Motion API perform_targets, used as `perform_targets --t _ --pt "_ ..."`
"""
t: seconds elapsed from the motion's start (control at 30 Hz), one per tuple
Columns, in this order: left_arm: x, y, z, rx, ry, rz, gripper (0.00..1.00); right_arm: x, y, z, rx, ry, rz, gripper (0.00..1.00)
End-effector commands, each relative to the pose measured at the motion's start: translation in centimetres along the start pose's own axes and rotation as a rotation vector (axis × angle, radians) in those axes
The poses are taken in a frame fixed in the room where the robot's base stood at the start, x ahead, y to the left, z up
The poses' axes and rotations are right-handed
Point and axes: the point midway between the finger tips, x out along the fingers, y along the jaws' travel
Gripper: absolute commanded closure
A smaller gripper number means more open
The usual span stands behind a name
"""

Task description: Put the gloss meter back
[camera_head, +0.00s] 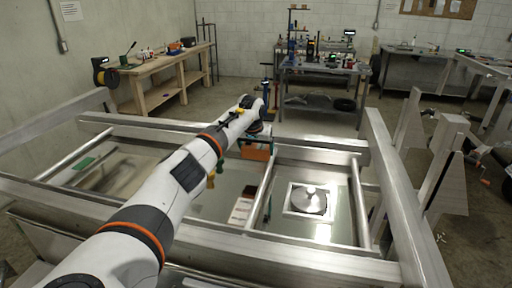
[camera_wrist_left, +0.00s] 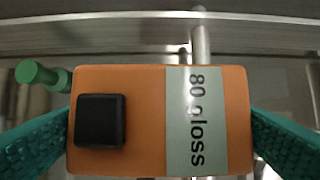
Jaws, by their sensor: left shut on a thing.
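The gloss meter (camera_head: 256,151) is an orange box near the middle of the head view, at the far end of my left arm. In the left wrist view the gloss meter (camera_wrist_left: 145,120) fills the middle, with a black square pad on its left and a grey strip reading "80 gloss" on its right. My left gripper (camera_wrist_left: 160,135) is shut on it, one teal finger at each side. In the head view the wrist hides most of the gripper. The box appears over the aluminium frame; its exact height is unclear. My right gripper is not in view.
Aluminium rails (camera_head: 320,258) surround the sheet below. A plate with a round disc (camera_head: 308,200) lies in the right bay. A white-and-red card (camera_head: 241,210) is near the middle bar. A green knobbed object (camera_wrist_left: 38,75) is left of the meter. A grey cart (camera_head: 320,70) stands beyond.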

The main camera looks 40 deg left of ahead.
Motion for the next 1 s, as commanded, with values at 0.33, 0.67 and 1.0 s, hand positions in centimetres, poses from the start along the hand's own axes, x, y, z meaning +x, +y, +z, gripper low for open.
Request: perform_targets --t 0.33,0.67,1.0 --pt "0.6 0.1 -0.2 -0.001 0.001 0.002 0.01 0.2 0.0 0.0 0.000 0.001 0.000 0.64" --pt "0.0 0.0 0.0 -0.001 -0.001 -0.001 0.00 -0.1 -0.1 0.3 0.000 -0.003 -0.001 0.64" --pt "-5.8 0.1 0.3 0.001 -0.007 0.000 0.00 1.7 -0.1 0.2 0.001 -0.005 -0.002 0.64"
